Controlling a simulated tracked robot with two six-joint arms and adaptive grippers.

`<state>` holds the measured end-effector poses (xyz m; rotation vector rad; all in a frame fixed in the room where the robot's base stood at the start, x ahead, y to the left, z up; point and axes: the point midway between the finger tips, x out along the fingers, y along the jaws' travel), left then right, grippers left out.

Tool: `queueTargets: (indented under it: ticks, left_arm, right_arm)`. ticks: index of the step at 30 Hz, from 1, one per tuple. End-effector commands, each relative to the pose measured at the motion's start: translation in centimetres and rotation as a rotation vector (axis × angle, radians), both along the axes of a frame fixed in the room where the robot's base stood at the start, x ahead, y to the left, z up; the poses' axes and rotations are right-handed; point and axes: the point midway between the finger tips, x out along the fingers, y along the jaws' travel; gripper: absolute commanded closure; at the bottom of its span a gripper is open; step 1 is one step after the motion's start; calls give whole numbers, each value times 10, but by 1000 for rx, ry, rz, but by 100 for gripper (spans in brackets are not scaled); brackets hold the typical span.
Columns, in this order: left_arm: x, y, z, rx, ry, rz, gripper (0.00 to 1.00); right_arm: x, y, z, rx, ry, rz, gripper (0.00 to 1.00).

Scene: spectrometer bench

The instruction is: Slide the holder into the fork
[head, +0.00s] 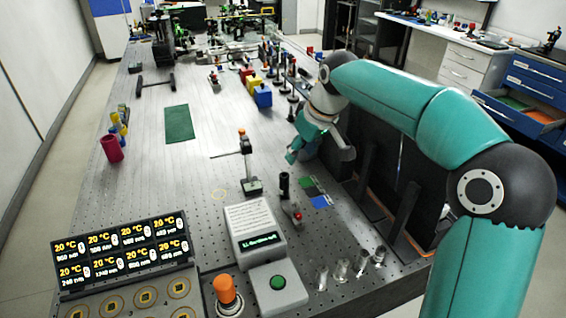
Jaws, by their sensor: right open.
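A small black upright cylinder (284,185), which looks like the holder, stands on the perforated bench. A low dark piece with a red knob (297,215) lies just in front of it; it may be the fork, but its slot is too small to make out. I cannot tell whether the two touch. My right gripper (319,158) hangs open behind and to the right of the cylinder, pointing down, with nothing seen between its fingers. My left gripper is out of view.
A post on a base (252,185) with a thin horizontal rod stands left of the cylinder. Dark, green and blue flat patches (314,190) lie to its right. Several clear glass pieces (341,271) and a grey display box (252,228) are nearer. Open bench lies around the green mat (179,123).

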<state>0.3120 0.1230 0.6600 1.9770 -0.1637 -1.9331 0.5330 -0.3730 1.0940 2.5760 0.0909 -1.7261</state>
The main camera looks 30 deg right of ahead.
Motion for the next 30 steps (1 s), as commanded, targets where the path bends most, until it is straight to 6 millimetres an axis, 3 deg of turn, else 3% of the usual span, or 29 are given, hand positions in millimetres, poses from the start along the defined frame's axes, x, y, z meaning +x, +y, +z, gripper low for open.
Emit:
queueTargets:
  ticks: [8, 21, 30]
  left_arm:
    - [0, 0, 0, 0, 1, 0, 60]
    - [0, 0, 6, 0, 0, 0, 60]
    - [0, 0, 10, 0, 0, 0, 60]
  right_arm:
    - [18, 5, -38, 2, 5, 8, 51]
    - [51, 8, -118, 1, 5, 9, 51]
    - [64, 10, -147, 1, 2, 9, 51]
